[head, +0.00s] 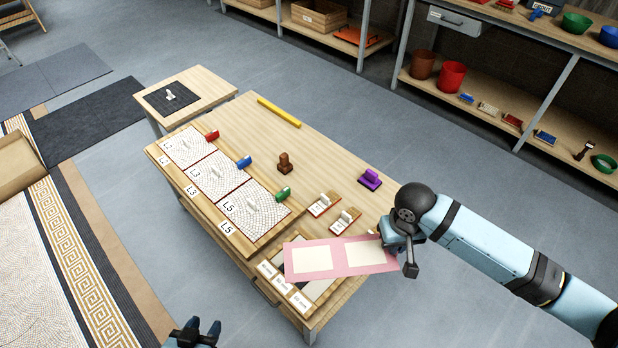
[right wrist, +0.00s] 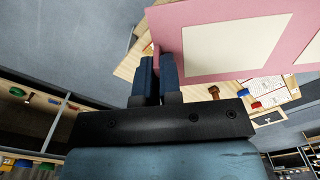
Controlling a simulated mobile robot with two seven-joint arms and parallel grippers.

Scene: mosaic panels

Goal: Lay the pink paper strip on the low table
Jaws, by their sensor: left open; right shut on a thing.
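The pink paper strip (head: 338,245) carries two cream rectangles. My right gripper (head: 391,243) is shut on its right end and holds it over the near end of the wooden workbench (head: 240,120). In the right wrist view the strip (right wrist: 195,88) stands out from between the blue fingers (right wrist: 158,78). A small table (head: 213,83), apparently the low table, stands at the far left end of the bench. A dark mat (head: 160,101) with a pale handled piece lies on it. My left gripper (head: 194,332) is open and empty at the bottom edge, away from the bench.
Three mosaic panels labelled L2, L3 (head: 214,174) and L5 lie along the bench's left side. Red, blue and green blocks, a brown stamp (head: 285,162), a purple block (head: 370,179) and a yellow bar (head: 279,112) stand on it. A labelled tray (head: 300,300) is partly under the strip.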

